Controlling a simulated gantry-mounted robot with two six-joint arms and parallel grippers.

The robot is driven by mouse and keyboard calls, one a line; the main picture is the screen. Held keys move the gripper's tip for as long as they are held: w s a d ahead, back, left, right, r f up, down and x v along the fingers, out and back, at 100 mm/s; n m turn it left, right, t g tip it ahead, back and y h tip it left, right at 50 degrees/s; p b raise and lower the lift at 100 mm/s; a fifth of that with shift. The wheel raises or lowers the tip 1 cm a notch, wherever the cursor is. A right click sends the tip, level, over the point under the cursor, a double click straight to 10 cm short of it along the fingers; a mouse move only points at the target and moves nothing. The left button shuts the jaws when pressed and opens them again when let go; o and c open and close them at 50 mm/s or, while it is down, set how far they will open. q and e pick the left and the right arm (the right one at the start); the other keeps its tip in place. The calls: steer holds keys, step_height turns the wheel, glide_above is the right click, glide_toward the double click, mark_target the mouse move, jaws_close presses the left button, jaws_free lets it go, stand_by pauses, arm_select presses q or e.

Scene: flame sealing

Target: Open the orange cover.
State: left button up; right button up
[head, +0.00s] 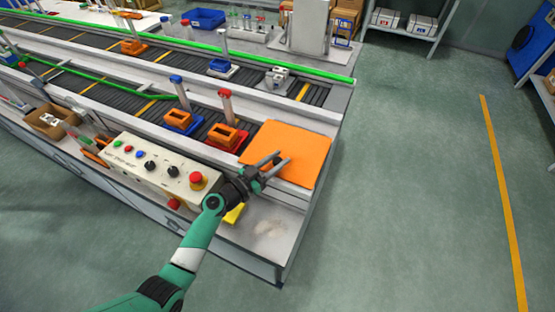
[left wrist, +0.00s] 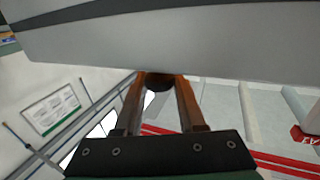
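The orange cover (head: 300,143) is a flat square panel lying over the near right end of the conveyor line in the head view. My left gripper (head: 282,159) reaches over its front left part, with its two fingers spread apart. In the left wrist view the fingers (left wrist: 160,82) also stand apart, with an orange-brown tint. A small dark round thing (left wrist: 158,82) shows between their tips; I cannot tell whether they touch it. My right gripper is not in view.
A control box (head: 150,155) with buttons and a red emergency stop (head: 197,180) stands left of my gripper. Orange pieces on a blue base (head: 181,122) and a red base (head: 226,138) sit on the conveyor beside the cover. The floor at right is clear.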

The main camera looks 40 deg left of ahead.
arm_select(q)
jaws_close()
stand_by(1.0)
